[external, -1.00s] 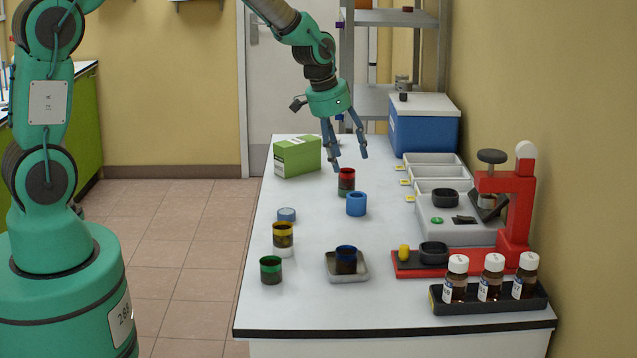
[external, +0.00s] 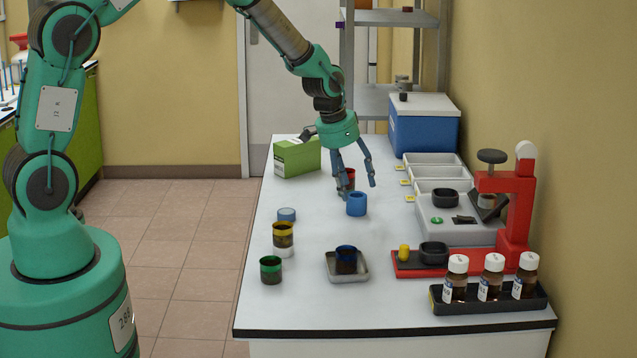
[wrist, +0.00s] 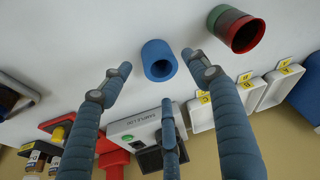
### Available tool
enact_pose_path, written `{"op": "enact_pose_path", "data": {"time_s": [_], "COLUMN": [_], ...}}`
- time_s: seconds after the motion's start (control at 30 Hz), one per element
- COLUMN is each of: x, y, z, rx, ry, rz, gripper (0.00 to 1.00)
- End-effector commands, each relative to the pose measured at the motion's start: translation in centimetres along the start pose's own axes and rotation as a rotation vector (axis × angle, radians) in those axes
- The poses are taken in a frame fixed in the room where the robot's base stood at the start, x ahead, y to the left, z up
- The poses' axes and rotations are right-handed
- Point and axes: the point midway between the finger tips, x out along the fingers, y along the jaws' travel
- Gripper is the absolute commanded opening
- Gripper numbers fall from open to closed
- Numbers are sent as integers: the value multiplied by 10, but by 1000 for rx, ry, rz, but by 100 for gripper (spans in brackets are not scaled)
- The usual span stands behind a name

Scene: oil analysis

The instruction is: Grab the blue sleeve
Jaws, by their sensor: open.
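The blue sleeve (external: 356,208), a short hollow cylinder, stands upright on the white bench. In the wrist view the sleeve (wrist: 159,60) shows at upper centre, its dark opening facing the camera. My gripper (external: 358,190) has three blue-grey fingers, spread open and empty. It is above and slightly behind the sleeve in the external view. In the wrist view the fingertips (wrist: 157,72) are spread around the sleeve's image, one on each side and one below. I see no contact with it.
A red-and-green cup (wrist: 238,30) stands close to the sleeve, partly hidden by my fingers in the external view. A low blue ring (external: 287,214), a yellow-rimmed cup (external: 283,235) and a metal tray (external: 348,275) are nearer. A red press (external: 517,205) stands right.

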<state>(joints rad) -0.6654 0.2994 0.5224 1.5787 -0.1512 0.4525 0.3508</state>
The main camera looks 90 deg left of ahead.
Motion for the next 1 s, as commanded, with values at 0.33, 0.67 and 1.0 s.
{"op": "enact_pose_path", "data": {"time_s": [0.33,0.67,1.0], "x": [14,48,52], "y": [-1,-2,-2], "z": [1,1,1], "rx": [0,0,0], "ry": [-2,-1,0], "rz": [0,0,0], "gripper": [61,61,61]}}
